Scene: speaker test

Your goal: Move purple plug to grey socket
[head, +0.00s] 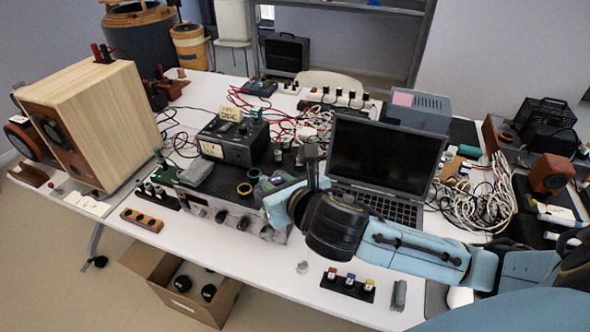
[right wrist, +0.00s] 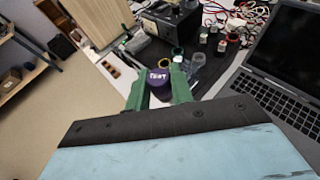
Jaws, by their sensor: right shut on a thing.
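My right gripper (right wrist: 158,85) has green fingers and is shut on the purple plug (right wrist: 158,77), a round purple piece with white lettering on its end. In the head view my right arm comes in from the right, and its gripper (head: 270,183) is over the amplifier's right part, left of the laptop. Only a small purple patch (head: 276,180) shows there beside the light blue hand. I cannot pick out the grey socket with certainty; the hand covers part of the amplifier (head: 222,212). My left gripper is not in view.
An open laptop (head: 385,165) stands just right of the hand. A wooden speaker (head: 95,120) stands at the left. A black holder (head: 348,285) with coloured plugs and a small pale knob (head: 302,267) are near the front edge. Tangled cables (head: 480,205) lie at the right.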

